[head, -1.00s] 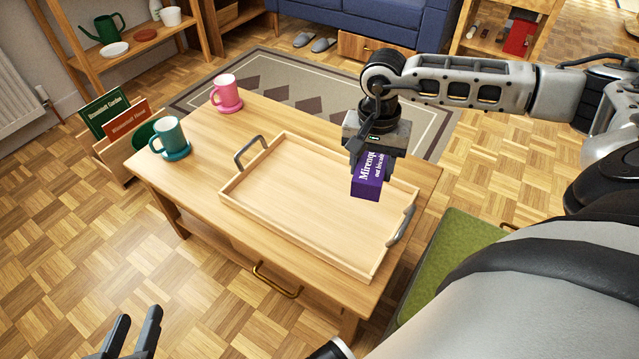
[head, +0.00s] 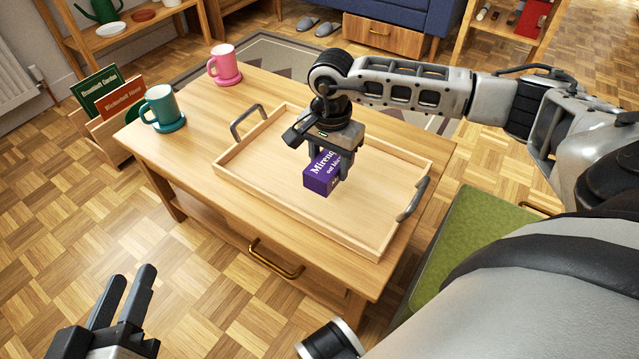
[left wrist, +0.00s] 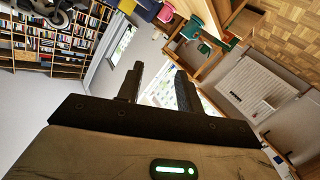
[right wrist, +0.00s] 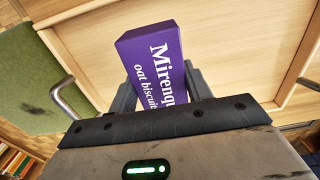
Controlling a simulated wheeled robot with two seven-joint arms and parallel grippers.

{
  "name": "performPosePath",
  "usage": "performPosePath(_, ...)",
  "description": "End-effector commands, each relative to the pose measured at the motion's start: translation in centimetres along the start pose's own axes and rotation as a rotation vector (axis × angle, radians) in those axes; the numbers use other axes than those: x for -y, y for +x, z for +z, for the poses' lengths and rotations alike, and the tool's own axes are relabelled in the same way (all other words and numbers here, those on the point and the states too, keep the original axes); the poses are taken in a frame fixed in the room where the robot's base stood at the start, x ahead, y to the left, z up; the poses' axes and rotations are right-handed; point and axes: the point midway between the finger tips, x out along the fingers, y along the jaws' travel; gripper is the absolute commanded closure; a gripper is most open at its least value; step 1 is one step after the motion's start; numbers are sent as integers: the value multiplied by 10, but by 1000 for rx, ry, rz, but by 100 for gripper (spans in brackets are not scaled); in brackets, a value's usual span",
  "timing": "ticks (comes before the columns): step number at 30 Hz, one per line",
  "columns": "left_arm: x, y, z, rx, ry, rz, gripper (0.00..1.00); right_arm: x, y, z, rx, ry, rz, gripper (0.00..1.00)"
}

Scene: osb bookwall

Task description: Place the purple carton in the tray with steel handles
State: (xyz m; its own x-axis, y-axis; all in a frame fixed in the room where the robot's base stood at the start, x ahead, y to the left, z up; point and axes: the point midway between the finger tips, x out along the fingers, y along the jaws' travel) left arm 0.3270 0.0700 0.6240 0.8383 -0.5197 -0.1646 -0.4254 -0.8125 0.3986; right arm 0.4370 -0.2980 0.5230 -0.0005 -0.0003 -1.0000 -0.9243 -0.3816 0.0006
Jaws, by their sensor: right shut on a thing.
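The purple carton (head: 322,176) has white lettering and is held in my right gripper (head: 330,172). In the right wrist view the carton (right wrist: 158,68) sits between the two fingers of the right gripper (right wrist: 160,90). The wooden tray with steel handles (head: 260,190) lies on the table, and the carton is over its inside. I cannot tell whether the carton touches the tray floor. One tray handle (head: 412,200) is at the right end, the other (head: 248,122) at the left. My left gripper (head: 122,298) is open and empty, low at the left, away from the table.
A teal mug on a coaster (head: 161,108) and a pink mug on a coaster (head: 224,65) stand on the wooden table (head: 190,150), left of the tray. A green cushioned seat (head: 478,235) is right of the table. A book rack (head: 105,105) stands at the left.

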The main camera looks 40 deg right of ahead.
Motion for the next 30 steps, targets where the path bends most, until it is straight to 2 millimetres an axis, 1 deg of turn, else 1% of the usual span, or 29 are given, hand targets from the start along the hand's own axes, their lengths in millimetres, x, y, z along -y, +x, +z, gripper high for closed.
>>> performPosePath(1, 0, 1, 1, -8, -10, 6, 64, 4, 8, 4, 0, -1, -1, 72)
performPosePath(8, -2, 0, -1, -20, -28, 19, 64, 12, 19, 10, 0, -1, -1, 72)
performPosePath(10, -2, 1, 1, -23, -39, 25, 64, 16, 27, 14, 1, -2, -1, 72)
performPosePath(12, -1, 2, 6, -30, -58, 35, 64, 15, 41, 12, 0, 1, 1, 72)
performPosePath(15, -3, 2, 4, -48, -91, 55, 64, 15, 54, 12, 1, 0, 0, 72)
performPosePath(20, -10, 1, -12, -84, -100, 74, 64, 15, 53, 12, -1, -1, -2, 72)
performPosePath(27, -8, 1, -10, -92, -88, 70, 64, 15, 56, 12, -1, -1, -1, 72)
performPosePath(28, -8, 1, -12, -97, -83, 69, 64, 15, 56, 12, -1, -1, -1, 48)
performPosePath(29, -8, 2, -12, -98, -82, 69, 64, 15, 56, 12, -1, -1, -1, 40)
performPosePath(30, -8, 2, -12, -97, -82, 69, 64, 15, 56, 12, -1, -1, -1, 29)
